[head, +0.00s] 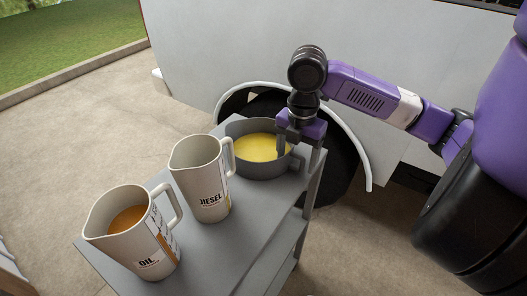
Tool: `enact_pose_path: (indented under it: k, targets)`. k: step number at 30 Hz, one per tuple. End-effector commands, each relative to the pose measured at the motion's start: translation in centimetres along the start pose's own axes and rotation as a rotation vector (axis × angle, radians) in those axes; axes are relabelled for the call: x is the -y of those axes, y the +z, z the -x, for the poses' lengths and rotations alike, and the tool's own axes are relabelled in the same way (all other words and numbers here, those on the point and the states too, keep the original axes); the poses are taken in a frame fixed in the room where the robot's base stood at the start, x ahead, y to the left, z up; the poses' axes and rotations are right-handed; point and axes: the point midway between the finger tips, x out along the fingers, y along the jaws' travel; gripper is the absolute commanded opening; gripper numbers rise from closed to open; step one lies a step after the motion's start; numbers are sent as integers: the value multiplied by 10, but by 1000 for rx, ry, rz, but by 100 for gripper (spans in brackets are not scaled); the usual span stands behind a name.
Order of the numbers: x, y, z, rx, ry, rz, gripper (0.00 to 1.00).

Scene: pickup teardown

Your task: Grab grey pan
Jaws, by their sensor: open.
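The grey pan (262,167) stands upright on the far end of a grey cart's top and holds a yellow liquid. My gripper (296,150) points down at the right rim of the pan. One finger shows over the inside of the pan and the other shows outside its right side. The gripper is open, and the pan's wall appears to lie between the fingers. I cannot tell whether either finger touches the wall. The gripper hides part of the right rim.
On the grey cart (225,255), a jug marked DIESEL (203,180) stands close to the pan's left. A jug marked OIL (136,232), with orange-brown liquid, stands nearer. A white vehicle (235,45) with a dark wheel is behind the cart. Concrete floor (100,120) is clear at left.

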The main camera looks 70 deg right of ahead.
Motion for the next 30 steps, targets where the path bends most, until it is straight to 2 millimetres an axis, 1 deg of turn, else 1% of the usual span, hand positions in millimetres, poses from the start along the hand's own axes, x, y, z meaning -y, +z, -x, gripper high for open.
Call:
enact_pose_path:
  k: [1,3,10,11,15,20,21,22,30]
  targets:
    - [0,0,-5,-1,-1,-1,72]
    - [0,0,-10,0,-1,0,72]
    - [0,0,-12,0,1,0,72]
    - [0,0,-12,1,1,0,70]
    - [0,0,-11,1,1,0,43]
    - [0,0,-11,1,1,0,11]
    - [0,0,-11,1,1,0,3]
    - [0,0,-11,1,1,0,0]
    - [-1,0,-10,1,3,0,0]
